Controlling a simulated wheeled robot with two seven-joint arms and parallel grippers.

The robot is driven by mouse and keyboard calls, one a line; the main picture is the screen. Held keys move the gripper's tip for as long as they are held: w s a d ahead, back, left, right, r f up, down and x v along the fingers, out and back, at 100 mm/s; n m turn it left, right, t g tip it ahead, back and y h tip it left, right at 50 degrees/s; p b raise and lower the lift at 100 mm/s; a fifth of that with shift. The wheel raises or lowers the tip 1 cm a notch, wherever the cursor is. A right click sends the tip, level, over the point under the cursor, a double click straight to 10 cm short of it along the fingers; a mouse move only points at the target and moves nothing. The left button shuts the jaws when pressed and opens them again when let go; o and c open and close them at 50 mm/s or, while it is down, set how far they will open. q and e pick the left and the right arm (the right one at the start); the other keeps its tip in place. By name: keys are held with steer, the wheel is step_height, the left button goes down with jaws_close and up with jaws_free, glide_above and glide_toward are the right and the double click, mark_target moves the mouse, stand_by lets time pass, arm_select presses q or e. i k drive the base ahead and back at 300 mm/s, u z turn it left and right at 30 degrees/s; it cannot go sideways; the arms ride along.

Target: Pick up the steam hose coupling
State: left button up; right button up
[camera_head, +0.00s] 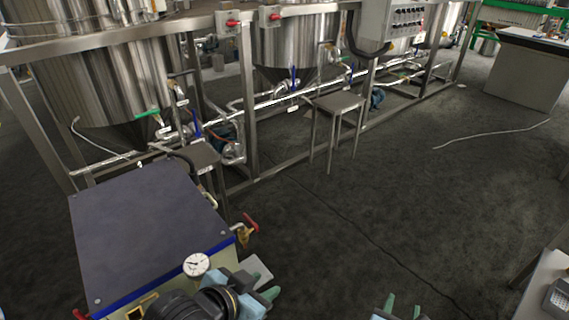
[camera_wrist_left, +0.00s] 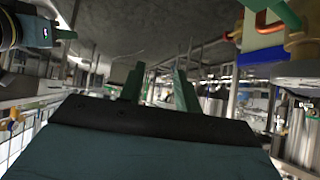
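I cannot make out a steam hose coupling for certain in either view. A brass valve with a red handle (camera_head: 245,231) sticks out of the right side of a box-shaped unit with a dark top (camera_head: 145,225). A brass fitting with a red handle (camera_wrist_left: 296,28) also shows at the upper right of the left wrist view. My left gripper (camera_head: 268,290) is beside the unit's near right corner, partly hidden by its own arm. In the wrist view its green fingers (camera_wrist_left: 160,88) stand apart with nothing between them. My right gripper (camera_head: 403,306) is at the bottom edge, its fingertips apart and empty.
A round gauge (camera_head: 196,265) sits at the unit's near edge. Steel tanks (camera_head: 295,45) in a metal frame stand behind, with a small stool (camera_head: 339,104) before them. A pale hose (camera_head: 490,133) lies on the floor. A table (camera_head: 545,290) is at lower right. The middle floor is clear.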

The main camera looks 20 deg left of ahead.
mark_target(194, 177)
steer(key=u, duration=0.2)
steer(key=i, duration=0.75)
steer(key=z, duration=0.55)
steer(key=i, duration=1.15)
steer(key=z, duration=0.6)
steer(key=i, duration=0.9)
steer(key=u, duration=4.55)
steer(key=i, duration=1)
